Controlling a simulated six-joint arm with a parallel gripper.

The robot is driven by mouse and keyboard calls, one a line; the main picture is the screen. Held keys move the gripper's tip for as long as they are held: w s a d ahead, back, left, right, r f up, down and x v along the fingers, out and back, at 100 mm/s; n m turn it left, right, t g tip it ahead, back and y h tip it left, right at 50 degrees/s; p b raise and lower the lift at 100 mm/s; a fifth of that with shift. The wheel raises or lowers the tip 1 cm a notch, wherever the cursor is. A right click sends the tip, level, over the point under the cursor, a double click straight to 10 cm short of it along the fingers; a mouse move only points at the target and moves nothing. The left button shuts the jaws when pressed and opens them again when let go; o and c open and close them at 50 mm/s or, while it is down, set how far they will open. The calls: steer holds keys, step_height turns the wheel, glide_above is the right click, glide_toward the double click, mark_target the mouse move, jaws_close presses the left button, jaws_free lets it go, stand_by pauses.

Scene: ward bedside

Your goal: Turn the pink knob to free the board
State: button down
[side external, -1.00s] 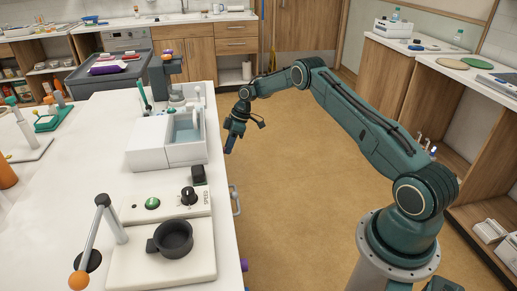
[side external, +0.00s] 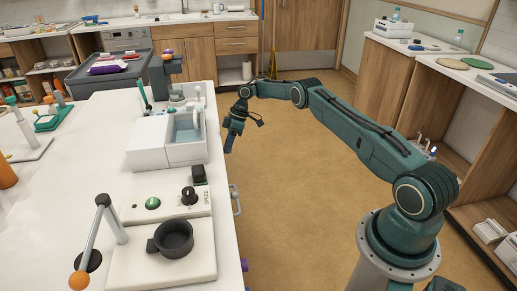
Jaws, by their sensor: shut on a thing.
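My gripper (side external: 230,146) is small in the picture, beside the far right edge of the white table (side external: 62,165), pointing down. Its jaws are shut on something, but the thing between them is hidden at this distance. I cannot make out a pink knob anywhere; the area at the gripper is blocked by the gripper itself. I cannot tell which thing is the board that the knob holds.
A white box with a grey-blue basin (side external: 187,130) stands on the table just left of my gripper. Nearer are a speed panel with a black knob (side external: 188,196), a dark cup (side external: 174,238) and a lever with an orange ball (side external: 79,281). The floor (side external: 290,190) is clear.

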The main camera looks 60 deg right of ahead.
steer(key=shift+s+d, duration=0.2)
steer(key=c, duration=1.2)
jaws_free()
steer(key=shift+w+a+r+t, duration=0.15)
steer(key=shift+w+a+t, duration=0.1)
steer(key=shift+a+t, duration=0.05)
steer(key=shift+s+n+t+h, duration=0.3)
steer(key=shift+s+t+h, duration=0.15)
steer(key=shift+t+h, duration=0.35)
steer(key=v, duration=1.3)
steer(key=s+a+r+n+t+y, duration=0.1)
steer(key=s+a+r+n+t, duration=0.1)
steer(key=s+a+r, duration=0.8)
steer(key=s+a+n, duration=0.1)
steer(key=a, duration=0.3)
steer(key=shift+s+a+t+y, duration=0.2)
steer(key=shift+s+t+y, duration=0.1)
steer(key=shift+s+t, duration=0.1)
steer(key=shift+r, duration=0.15)
